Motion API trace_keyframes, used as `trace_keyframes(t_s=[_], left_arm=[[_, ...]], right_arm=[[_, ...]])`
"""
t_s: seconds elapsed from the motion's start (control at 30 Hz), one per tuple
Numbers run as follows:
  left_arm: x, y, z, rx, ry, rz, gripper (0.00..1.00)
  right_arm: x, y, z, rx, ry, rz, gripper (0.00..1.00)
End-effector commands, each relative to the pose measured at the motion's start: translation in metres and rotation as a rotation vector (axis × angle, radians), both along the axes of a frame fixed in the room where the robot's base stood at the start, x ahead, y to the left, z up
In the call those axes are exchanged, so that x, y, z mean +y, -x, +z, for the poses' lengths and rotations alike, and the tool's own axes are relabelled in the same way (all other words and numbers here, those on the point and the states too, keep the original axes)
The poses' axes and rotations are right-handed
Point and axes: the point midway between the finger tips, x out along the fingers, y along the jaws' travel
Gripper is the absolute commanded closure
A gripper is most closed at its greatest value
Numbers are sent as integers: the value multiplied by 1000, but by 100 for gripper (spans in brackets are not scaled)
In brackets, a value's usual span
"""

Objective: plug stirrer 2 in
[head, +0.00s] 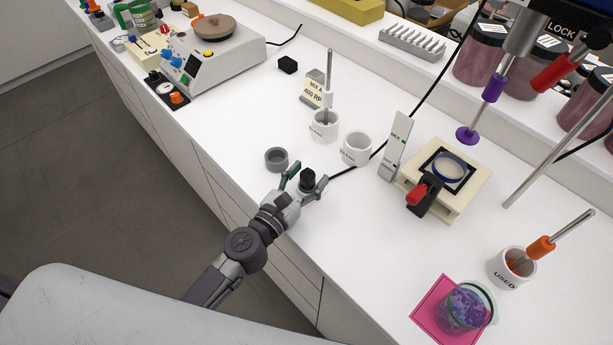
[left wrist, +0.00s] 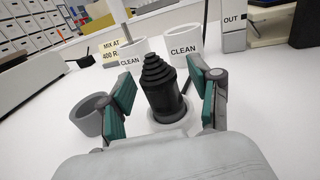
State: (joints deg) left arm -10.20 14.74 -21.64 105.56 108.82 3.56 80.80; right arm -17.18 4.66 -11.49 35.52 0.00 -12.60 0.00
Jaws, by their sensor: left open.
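A black ribbed plug (head: 307,180) stands upright at the near side of the bench, with a black cable beside it running right and up. In the left wrist view the plug (left wrist: 165,92) rises from a pale round holder (left wrist: 178,124). My left gripper (head: 304,183) is open, its green-padded fingers on either side of the plug; I see gaps, so it is not clamped. A stirrer head (head: 523,34) with a purple paddle (head: 467,135) hangs at the upper right. No label reading stirrer 2 is legible. My right gripper is out of view.
A grey round cup (head: 276,158) stands just left of my gripper. Two white CLEAN cups (head: 324,126) (head: 356,149) and a white upright sign (head: 395,148) stand behind. A cream stand with a dish (head: 452,168) is to the right. Bare bench lies between gripper and pink mat (head: 424,312).

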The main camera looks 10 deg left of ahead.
Motion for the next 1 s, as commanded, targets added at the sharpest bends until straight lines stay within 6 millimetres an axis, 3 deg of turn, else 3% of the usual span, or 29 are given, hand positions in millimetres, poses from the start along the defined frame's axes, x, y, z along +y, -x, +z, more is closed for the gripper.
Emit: trace_keyframes(t_s=[0.17, 0.7, 1.0], left_arm=[[3, 9, -1, 2, 2, 1, 37], [38, 101, -1, 5, 4, 2, 37], [43, 112, 0, 0, 0, 1, 37]], right_arm=[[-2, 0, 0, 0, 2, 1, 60], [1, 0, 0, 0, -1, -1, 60], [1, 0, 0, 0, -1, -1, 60]])
